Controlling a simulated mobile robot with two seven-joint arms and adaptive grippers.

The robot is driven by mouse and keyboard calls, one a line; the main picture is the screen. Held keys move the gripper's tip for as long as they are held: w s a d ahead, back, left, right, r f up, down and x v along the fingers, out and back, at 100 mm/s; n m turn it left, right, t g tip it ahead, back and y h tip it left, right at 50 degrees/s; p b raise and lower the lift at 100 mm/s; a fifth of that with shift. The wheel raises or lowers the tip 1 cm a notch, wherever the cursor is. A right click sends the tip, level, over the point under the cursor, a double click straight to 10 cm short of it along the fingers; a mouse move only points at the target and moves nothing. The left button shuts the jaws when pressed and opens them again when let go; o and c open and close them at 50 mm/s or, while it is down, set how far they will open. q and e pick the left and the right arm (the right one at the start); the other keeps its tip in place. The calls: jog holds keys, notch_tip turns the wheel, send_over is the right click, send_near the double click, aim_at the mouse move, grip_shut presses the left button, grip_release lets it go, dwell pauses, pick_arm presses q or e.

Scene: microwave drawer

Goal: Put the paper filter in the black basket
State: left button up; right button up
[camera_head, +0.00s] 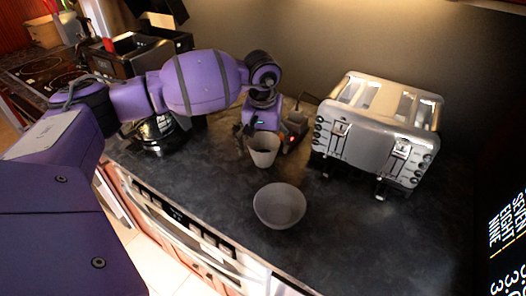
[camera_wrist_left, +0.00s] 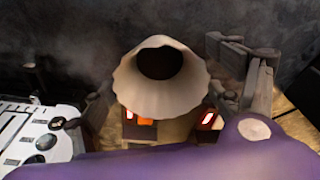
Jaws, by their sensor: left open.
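The paper filter (camera_wrist_left: 185,95) is a cream, flared, wavy-rimmed cup with a dark inside, in the middle of the left wrist view. In the head view it appears to be the small grey cup (camera_head: 263,151) on the counter. My left gripper (camera_head: 268,136) is open at it, with one finger on each side in the left wrist view (camera_wrist_left: 167,98). I cannot tell whether the fingers touch it. A dark grey round bowl (camera_head: 279,207), which looks like the black basket, stands upright and empty-looking nearer the counter's front. My right gripper is not in view.
A silver toaster (camera_head: 378,128) stands to the right of my left gripper; its front shows at the left of the left wrist view (camera_wrist_left: 35,135). A black-and-steel appliance (camera_head: 140,50) and a stove (camera_head: 45,72) are at the far left. The dark counter (camera_head: 350,240) is clear right of the bowl.

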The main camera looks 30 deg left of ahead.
pick_arm(q)
jog(key=shift+c, duration=0.3)
jog(key=c, duration=0.9)
jog(key=shift+c, duration=0.4)
jog(key=shift+r, duration=0.1)
